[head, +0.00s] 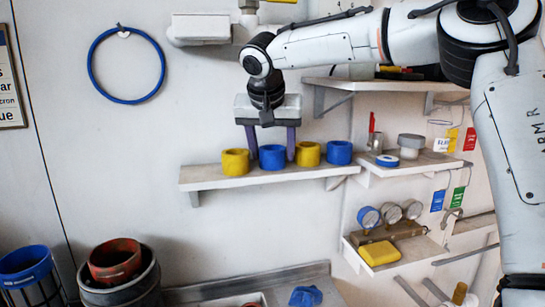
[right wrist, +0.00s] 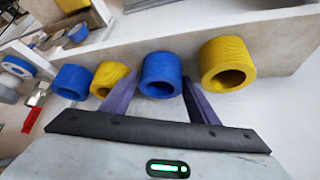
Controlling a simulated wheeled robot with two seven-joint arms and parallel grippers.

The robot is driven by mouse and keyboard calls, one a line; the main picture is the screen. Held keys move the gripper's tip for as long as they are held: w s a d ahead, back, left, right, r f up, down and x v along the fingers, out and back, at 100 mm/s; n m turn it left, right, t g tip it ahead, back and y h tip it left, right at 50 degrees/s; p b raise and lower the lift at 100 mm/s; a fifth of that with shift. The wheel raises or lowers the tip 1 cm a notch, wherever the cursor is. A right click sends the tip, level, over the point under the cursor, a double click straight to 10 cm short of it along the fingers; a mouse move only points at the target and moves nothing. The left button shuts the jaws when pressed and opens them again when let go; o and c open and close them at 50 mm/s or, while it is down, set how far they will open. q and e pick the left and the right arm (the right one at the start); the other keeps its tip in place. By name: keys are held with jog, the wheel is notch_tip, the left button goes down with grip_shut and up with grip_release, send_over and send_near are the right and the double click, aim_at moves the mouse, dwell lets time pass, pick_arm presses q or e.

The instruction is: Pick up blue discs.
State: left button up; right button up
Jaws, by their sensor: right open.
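A row of thick rings stands on the upper wall shelf (head: 210,178). From left to right in the head view they are a yellow ring (head: 235,162), a blue disc (head: 272,158), a second yellow ring (head: 308,154) and another blue disc (head: 339,153). My right gripper (head: 271,148) points down at the shelf, open, with one finger on each side of the left blue disc. In the right wrist view that blue disc (right wrist: 161,76) appears between the two purple fingers; contact cannot be told. The other blue disc (right wrist: 72,82) is farther left there. My left gripper is out of view.
The yellow rings stand close beside the fingers. A side shelf (head: 420,161) at right holds a jar (head: 410,146) and a blue-white roll (head: 387,160). Gauges (head: 391,213) sit lower down. Buckets (head: 120,283) stand at lower left. A blue hose loop (head: 91,62) hangs on the wall.

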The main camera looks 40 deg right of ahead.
jog(key=shift+w+f, duration=0.1)
jog(key=c, duration=0.8)
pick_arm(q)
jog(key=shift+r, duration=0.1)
